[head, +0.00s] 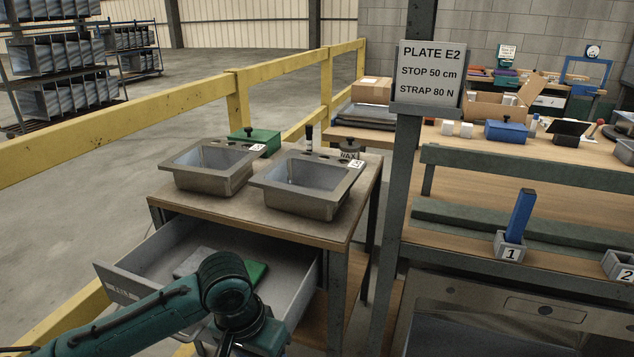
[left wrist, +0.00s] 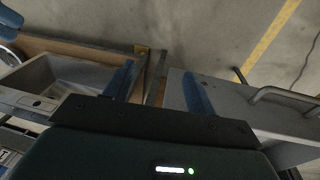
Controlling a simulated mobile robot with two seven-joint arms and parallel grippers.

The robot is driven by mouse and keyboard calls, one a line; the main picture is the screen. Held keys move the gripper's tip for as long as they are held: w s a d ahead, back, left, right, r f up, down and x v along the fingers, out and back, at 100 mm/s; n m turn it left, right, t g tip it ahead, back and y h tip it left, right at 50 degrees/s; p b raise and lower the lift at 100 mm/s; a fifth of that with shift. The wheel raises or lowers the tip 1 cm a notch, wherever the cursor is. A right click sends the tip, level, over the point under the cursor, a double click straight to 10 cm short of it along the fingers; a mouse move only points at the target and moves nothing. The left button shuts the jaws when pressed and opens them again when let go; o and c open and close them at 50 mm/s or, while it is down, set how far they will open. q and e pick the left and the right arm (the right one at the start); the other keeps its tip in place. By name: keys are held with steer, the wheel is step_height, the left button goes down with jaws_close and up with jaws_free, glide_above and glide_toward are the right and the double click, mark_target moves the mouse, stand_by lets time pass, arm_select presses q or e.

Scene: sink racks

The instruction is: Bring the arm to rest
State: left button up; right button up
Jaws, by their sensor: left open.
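My left arm (head: 140,318) comes in from the lower left in the head view, its teal wrist in front of the open drawer (head: 300,290). The fingertips are hidden there. In the left wrist view, my left gripper (left wrist: 158,88) shows two blue fingers spread well apart, with nothing between them. A grey panel with a bar handle (left wrist: 268,94) lies to the right of the fingers, and the floor shows beyond. My right arm and gripper are not in view.
Two metal sinks (head: 212,181) (head: 303,205) stand on the cart top (head: 270,222). A grey and a green flat item (head: 252,272) lie in the drawer. A yellow rail (head: 130,128) runs behind. A post with a sign (head: 428,75) and a workbench stand right.

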arm_select(q)
steer(key=s+d+f+t+h, duration=0.35)
steer(key=d+h, duration=0.25)
steer(key=d, duration=0.3)
steer(key=s+a+n+t+y, duration=0.1)
steer(key=s+a+t+y, duration=0.15)
steer(key=a+t, duration=0.35)
steer(key=s+a+n+t+y, duration=0.1)
steer(key=s+a+n+t, duration=0.2)
steer(key=a, duration=0.5)
steer(key=r+p, duration=0.1)
steer(key=p, duration=0.4)
steer(key=r+m+g+p, duration=0.1)
steer(key=r+p, duration=0.1)
steer(key=p, duration=0.3)
steer(key=s+r+m+g+y+p, duration=0.1)
steer(key=p, duration=0.3)
steer(key=shift+s+a+r+p, duration=0.1)
steer(key=shift+a+r+p, duration=0.2)
steer(key=shift+p, duration=0.1)
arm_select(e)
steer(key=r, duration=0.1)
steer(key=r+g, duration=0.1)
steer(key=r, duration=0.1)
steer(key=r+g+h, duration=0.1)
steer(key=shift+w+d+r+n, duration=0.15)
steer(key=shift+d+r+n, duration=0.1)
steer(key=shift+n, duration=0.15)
